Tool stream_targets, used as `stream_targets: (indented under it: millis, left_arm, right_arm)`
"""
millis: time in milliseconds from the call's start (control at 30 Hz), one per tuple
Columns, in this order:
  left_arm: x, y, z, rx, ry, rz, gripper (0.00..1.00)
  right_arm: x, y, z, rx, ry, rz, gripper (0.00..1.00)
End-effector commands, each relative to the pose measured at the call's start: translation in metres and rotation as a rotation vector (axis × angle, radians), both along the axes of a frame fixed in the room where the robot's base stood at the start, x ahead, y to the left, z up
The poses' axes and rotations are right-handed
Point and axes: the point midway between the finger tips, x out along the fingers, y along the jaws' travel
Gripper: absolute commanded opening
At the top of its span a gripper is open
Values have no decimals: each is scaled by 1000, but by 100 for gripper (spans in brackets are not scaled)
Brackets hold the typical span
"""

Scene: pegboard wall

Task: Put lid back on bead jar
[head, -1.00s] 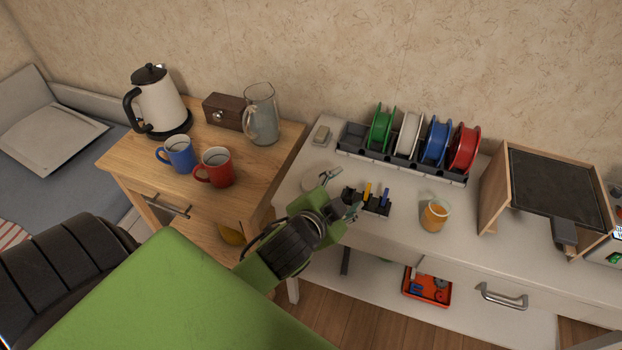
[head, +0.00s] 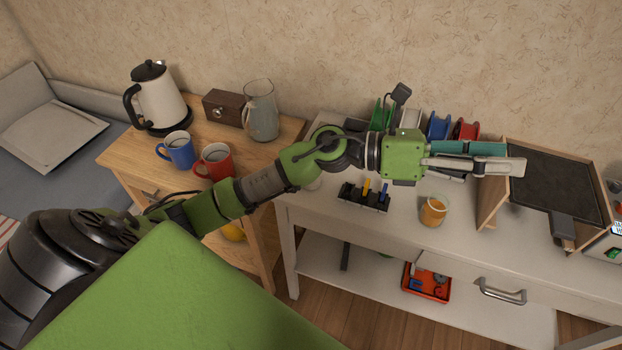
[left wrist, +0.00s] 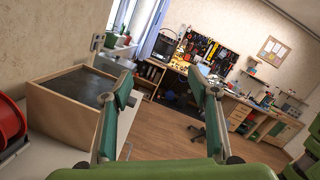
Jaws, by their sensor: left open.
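A clear jar with orange beads (head: 433,211) stands upright on the white table, and I see no lid on it. A pale round piece (head: 314,184), perhaps the lid, lies at the table's left end in the head view, mostly hidden behind my left arm. My left gripper (head: 512,158) is open and empty. It is raised and reaches right, past the jar in the picture, in front of the wooden box. Its two spread fingers show in the left wrist view (left wrist: 163,85) with nothing between them. My right gripper is not in view.
A wooden box with a dark panel (head: 560,185) stands right of the jar. A rack of coloured spools (head: 438,128) behind is partly hidden by my arm. A black pen holder (head: 363,198) stands left of the jar. Mugs, a kettle and a pitcher (head: 261,112) crowd the side table.

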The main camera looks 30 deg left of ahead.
Motion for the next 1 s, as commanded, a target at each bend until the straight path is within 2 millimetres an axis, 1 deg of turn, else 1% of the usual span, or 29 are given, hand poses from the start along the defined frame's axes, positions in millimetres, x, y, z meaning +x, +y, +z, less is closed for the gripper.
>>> stream_targets:
  millis: [33, 133, 167, 200, 267, 300, 367, 400, 467, 533, 567, 600, 667, 700, 800, 900, 1000]
  left_arm:
    - [-2, -2, -11, 102, -58, -38, 54]
    - [-6, 1, -40, 305, -159, -115, 54]
    - [-6, 4, -49, 366, -184, -139, 54]
    - [-7, 10, -62, 448, -218, -169, 54]
    - [-5, 22, -81, 574, -260, -213, 54]
    - [-4, 33, -93, 657, -283, -242, 54]
    - [0, 53, -110, 783, -314, -284, 54]
    - [3, 68, -121, 866, -327, -312, 54]
    - [7, 94, -134, 990, -340, -353, 54]
    - [12, 129, -146, 1133, -343, -398, 54]
    - [14, 146, -150, 1194, -339, -417, 54]
    - [16, 168, -154, 1272, -331, -443, 54]
    - [19, 202, -157, 1383, -309, -477, 54]
    - [20, 223, -157, 1450, -290, -500, 54]
    - [19, 273, -152, 1591, -234, -547, 54]
    - [15, 310, -145, 1690, -176, -584, 54]
    - [12, 333, -138, 1749, -133, -607, 54]
  right_arm:
    - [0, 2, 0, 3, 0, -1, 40]
    - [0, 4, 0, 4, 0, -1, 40]
    - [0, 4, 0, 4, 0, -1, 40]
    - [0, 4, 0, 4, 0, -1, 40]
    - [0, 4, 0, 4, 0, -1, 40]
    - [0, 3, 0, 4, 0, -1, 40]
    - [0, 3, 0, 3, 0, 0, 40]
    - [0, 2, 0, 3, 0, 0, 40]
    - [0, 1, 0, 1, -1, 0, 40]
    - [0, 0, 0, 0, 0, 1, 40]
    - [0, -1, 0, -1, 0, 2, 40]
    - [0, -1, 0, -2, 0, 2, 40]
    - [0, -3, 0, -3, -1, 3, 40]
    - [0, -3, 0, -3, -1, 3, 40]
    - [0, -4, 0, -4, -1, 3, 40]
    - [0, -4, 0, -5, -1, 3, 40]
    - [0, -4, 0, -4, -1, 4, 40]
